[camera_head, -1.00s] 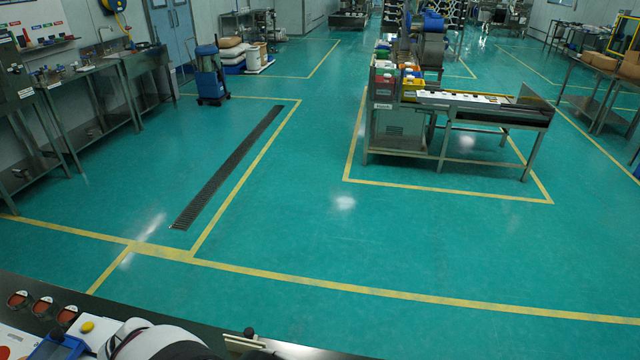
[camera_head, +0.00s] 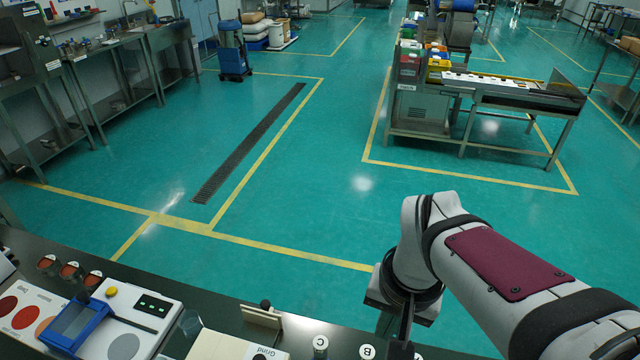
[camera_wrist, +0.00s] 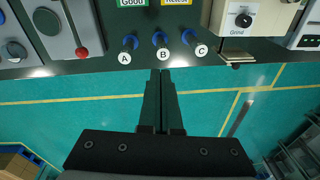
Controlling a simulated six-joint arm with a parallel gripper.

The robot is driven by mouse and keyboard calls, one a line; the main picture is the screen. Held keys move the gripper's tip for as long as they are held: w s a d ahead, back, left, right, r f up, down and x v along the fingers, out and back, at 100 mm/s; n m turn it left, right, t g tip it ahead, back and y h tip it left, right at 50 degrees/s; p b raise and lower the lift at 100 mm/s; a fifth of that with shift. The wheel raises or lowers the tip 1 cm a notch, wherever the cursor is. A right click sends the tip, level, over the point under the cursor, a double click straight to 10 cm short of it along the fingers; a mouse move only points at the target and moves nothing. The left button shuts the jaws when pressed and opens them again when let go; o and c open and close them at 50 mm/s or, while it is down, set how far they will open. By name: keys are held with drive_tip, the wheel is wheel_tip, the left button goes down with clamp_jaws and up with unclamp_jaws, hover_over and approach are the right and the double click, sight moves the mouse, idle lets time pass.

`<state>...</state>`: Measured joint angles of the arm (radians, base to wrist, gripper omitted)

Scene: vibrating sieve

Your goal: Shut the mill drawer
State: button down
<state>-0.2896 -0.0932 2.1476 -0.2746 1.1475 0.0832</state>
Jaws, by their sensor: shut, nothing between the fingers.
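The mill (camera_wrist: 252,15) is a cream box with a black dial marked "Grind", at the upper right of the wrist view. It also shows at the bottom of the head view (camera_head: 215,345). Its drawer (camera_wrist: 236,58) sticks out past the mill toward the bench edge. In the head view the drawer front (camera_head: 262,316) is a pale plate with a dark knob, standing apart from the mill body. My gripper (camera_wrist: 165,73) is shut and empty, left of the drawer in the wrist view and touching nothing. In the head view it is at the bottom right, mostly cut off.
Three blue-topped vials marked A (camera_wrist: 130,42), B (camera_wrist: 160,40) and C (camera_wrist: 188,37) stand near the bench edge, between my fingertips and the boxes. A grey device with a red-knobbed lever (camera_wrist: 82,51) is at left. A blue-framed tray (camera_head: 75,325) sits on a scale. Beyond the bench is open floor.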

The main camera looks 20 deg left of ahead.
drive_tip(key=w+a+f+n+t, duration=0.1)
drive_tip(key=w+a+f+n, duration=0.2)
drive_tip(key=a, duration=0.6)
drive_tip(key=w+a+f+n+t+y, duration=0.1)
drive_tip(key=w+a+f+n, duration=0.15)
drive_tip(key=w+a, duration=0.45)
drive_tip(key=w+a+f+n, duration=0.1)
drive_tip(key=w+a+f, duration=0.25)
drive_tip(key=a, duration=0.65)
drive_tip(key=shift+s+f, duration=0.25)
drive_tip(key=shift+f, duration=1.4)
drive_tip(key=shift+s+f, duration=0.25)
drive_tip(key=shift+f, duration=1.45)
drive_tip(key=shift+s+f, duration=0.25)
drive_tip(key=shift+f, duration=1.4)
hover_over(252, 337)
